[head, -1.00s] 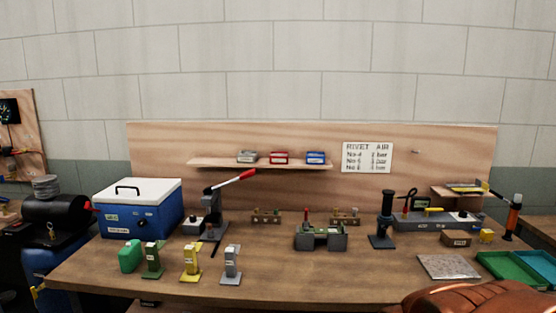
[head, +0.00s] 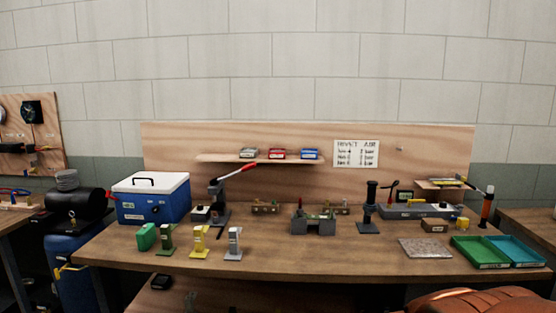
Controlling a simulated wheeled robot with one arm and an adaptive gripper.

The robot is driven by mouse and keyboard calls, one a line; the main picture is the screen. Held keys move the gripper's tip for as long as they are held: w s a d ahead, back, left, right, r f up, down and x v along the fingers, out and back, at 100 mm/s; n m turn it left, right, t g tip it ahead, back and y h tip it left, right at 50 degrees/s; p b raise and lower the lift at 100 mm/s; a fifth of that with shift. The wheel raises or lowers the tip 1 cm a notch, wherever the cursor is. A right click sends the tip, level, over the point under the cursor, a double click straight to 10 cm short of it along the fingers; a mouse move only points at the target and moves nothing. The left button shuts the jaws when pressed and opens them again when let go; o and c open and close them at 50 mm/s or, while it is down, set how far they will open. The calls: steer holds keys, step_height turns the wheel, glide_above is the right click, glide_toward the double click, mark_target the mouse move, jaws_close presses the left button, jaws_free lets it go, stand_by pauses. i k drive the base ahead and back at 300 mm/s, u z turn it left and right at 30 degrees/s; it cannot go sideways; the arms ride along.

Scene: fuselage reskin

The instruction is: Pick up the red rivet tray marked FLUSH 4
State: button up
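A small red tray (head: 277,154) sits on a wooden wall shelf (head: 225,157) above the workbench. It stands between a grey tray (head: 248,153) on its left and a blue tray (head: 310,154) on its right. The red tray has a pale label on its front, too small to read. My gripper does not show in the head view. A reddish-brown rounded shape at the bottom right edge covers part of the view.
The workbench (head: 330,262) below the shelf holds a blue-and-white cooler (head: 152,198), a lever press (head: 219,200), several small stands, a black post tool (head: 369,210) and green trays (head: 480,251). Bare wood shows along its front edge.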

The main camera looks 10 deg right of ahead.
mark_target(273, 154)
steer(key=u, duration=0.7)
steer(key=i, duration=0.4)
steer(key=u, duration=0.8)
steer(key=i, duration=1.7)
steer(key=z, duration=0.55)
